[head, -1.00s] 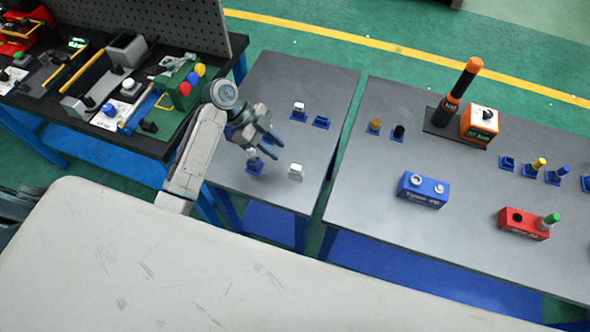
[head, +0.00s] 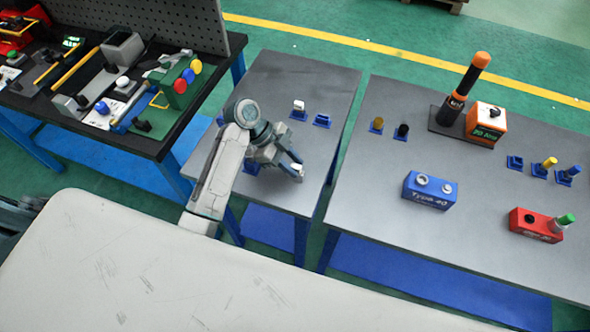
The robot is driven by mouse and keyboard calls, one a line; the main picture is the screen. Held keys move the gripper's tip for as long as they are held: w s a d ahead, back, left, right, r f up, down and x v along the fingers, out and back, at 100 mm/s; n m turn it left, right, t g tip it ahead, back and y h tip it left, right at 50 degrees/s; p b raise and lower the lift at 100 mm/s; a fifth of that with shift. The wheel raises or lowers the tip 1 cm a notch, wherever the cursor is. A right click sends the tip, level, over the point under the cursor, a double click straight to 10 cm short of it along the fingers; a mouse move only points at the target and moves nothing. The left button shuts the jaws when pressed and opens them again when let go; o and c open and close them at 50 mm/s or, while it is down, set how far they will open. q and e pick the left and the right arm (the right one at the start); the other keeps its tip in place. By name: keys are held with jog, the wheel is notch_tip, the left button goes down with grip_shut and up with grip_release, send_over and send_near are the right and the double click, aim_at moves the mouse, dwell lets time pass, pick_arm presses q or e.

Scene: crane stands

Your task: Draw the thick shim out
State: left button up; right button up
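My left gripper (head: 294,168) is over the front right part of the left grey table. Its fingers are around or beside a small white-topped piece (head: 297,167); I cannot tell whether they touch it. Another white-topped piece (head: 299,105) stands in a blue holder (head: 299,115) farther back. A blue holder (head: 322,121) to its right looks empty. Another blue holder (head: 250,168) is partly hidden by my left gripper. I cannot tell which piece is the thick shim. My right gripper is out of view.
The right grey table (head: 375,225) carries a blue block (head: 430,191), a red block (head: 536,226), an orange-and-black unit (head: 486,121) and several small holders with pegs. A cluttered black bench (head: 160,135) with a pegboard stands at the left. A gap separates the two grey tables.

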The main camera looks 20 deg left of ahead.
aim_at(292, 165)
pick_arm(q)
grip_shut()
jog(key=shift+r, duration=0.2)
jog(key=shift+r+p, duration=2.9)
jog(key=shift+r, duration=0.1)
